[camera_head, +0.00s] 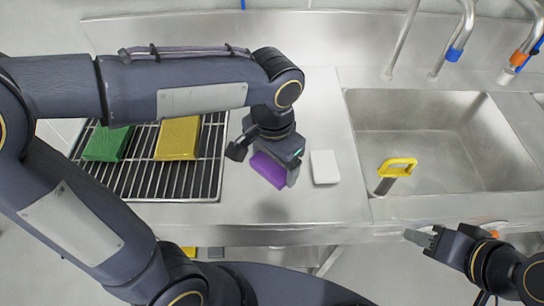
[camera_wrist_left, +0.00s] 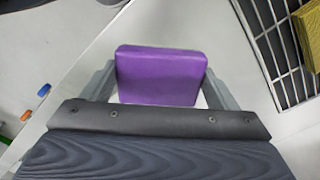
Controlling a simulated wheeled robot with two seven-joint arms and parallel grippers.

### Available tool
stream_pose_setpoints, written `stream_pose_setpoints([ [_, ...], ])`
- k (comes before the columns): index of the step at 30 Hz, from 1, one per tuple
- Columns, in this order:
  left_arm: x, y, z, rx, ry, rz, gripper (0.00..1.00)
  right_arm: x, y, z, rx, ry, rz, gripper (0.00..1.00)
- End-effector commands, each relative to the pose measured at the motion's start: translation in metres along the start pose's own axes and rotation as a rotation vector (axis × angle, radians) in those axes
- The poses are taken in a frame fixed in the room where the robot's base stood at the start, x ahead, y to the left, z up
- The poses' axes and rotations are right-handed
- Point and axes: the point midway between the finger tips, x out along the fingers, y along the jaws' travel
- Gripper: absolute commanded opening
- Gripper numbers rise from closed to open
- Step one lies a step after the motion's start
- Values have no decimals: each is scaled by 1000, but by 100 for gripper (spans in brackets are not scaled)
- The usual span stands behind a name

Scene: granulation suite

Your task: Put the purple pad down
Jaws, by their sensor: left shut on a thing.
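The purple pad (camera_head: 268,170) is held by my left gripper (camera_head: 272,168) over the steel counter, between the wire rack and a white pad. In the left wrist view the purple pad (camera_wrist_left: 160,76) sits between the two fingers of my left gripper (camera_wrist_left: 160,85), which is shut on it. A shadow lies on the counter below, so the pad seems to be above the surface; the exact height is hard to tell. My right gripper (camera_head: 420,238) is at the lower right, in front of the counter edge; its fingers are too small and side-on to judge.
A wire rack (camera_head: 150,188) at left holds a green pad (camera_head: 108,143) and a yellow pad (camera_head: 178,138). A white pad (camera_head: 324,167) lies on the counter. The sink (camera_head: 430,140) is at right, with a yellow-handled tool (camera_head: 396,170) at its front-left edge.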

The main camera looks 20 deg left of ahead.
Motion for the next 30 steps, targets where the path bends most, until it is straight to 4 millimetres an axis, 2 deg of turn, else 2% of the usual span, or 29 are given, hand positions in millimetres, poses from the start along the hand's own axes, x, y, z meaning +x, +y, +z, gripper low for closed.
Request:
stream_pose_setpoints([
  [3,17,-21,-19,-4,-7,1,63,-3,-2,-2,0,0,0,36],
  [9,50,-40,-37,-1,-3,1,63,-4,-2,-2,0,0,0,36],
  [16,65,-49,-46,-1,-1,0,63,-5,-2,-3,0,0,0,36],
  [23,96,-52,-48,0,-1,-1,63,-4,-2,-2,0,0,0,36],
  [30,99,-52,-49,0,2,0,63,-4,-2,-2,0,0,0,36],
])
